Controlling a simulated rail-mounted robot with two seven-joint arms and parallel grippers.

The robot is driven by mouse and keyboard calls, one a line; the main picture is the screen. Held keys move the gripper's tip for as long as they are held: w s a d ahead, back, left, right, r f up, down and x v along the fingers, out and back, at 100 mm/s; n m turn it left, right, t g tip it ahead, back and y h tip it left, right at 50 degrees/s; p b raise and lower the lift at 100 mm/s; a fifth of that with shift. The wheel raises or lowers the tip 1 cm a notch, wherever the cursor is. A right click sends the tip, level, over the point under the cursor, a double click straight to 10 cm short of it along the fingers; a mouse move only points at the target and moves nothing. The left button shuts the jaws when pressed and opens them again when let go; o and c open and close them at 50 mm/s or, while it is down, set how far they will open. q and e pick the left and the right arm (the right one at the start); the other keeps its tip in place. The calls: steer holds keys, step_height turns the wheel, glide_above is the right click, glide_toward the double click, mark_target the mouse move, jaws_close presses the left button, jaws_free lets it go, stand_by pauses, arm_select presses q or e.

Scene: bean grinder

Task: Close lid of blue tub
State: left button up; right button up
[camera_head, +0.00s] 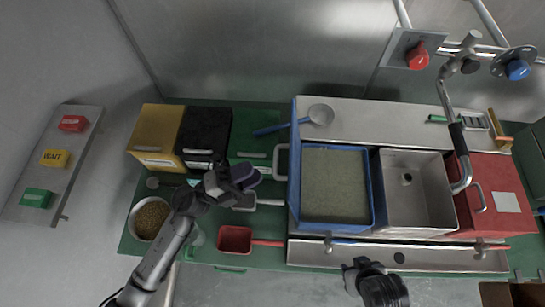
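The blue tub (371,187) stands right of centre, open at the top, with a grey-green content showing inside. Its blue lid (294,150) appears to stand upright along the tub's left side, seen nearly edge-on. A grey handle (281,162) sticks out from the lid's left face. My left gripper (246,178) is left of this handle, apart from it, above the green counter. A dark purple part shows at its tip, and its finger gap is not clear. My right gripper (362,265) is low in the picture, in front of the metal trough, its fingers unclear.
A steel sink (410,174) and a closed red box (500,195) stand right of the tub. Yellow (156,133) and black (208,130) bins are at the left. A red scoop (235,239), a bean bowl (150,218) and a blue-handled ladle (319,115) lie around.

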arm_select(q)
steer(key=p+x, duration=0.1)
steer(key=x, duration=0.5)
steer(key=shift+d, duration=0.15)
steer(key=shift+c, duration=0.2)
jaws_close()
stand_by(0.3)
